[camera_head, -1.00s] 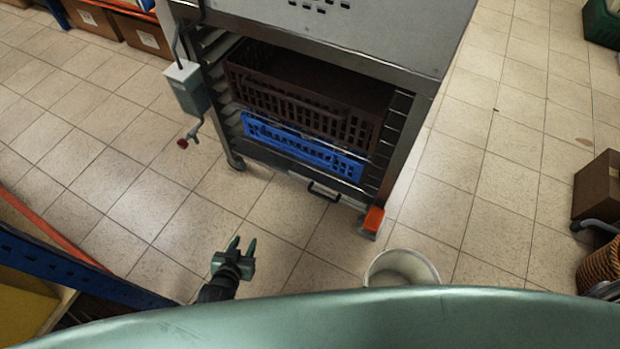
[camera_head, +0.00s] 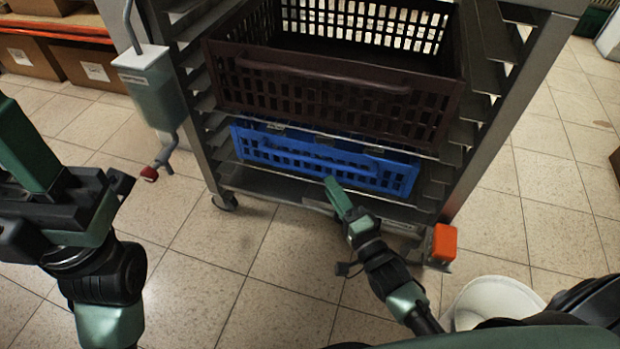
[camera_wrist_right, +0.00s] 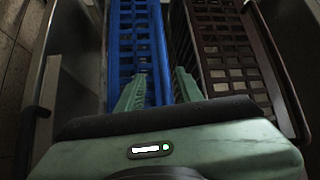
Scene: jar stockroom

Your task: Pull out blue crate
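The blue crate (camera_head: 322,163) sits low in the metal rack, under a brown crate (camera_head: 335,98). My right gripper (camera_head: 338,192) is at the front of the blue crate, in front of its lower front wall. In the right wrist view the gripper (camera_wrist_right: 158,76) has its fingers apart, with the blue crate's front edge (camera_wrist_right: 157,45) showing between them. Whether the fingers touch it I cannot tell. My left gripper (camera_head: 30,150) is raised at the left of the head view, away from the crates; its finger opening does not show clearly.
The rack (camera_head: 475,165) stands on castors, with an orange block (camera_head: 441,243) at its front right foot. A grey-green box (camera_head: 150,88) hangs on its left side. A white bin (camera_head: 495,303) stands at the lower right. Cardboard boxes are at the far left. Floor in front is clear.

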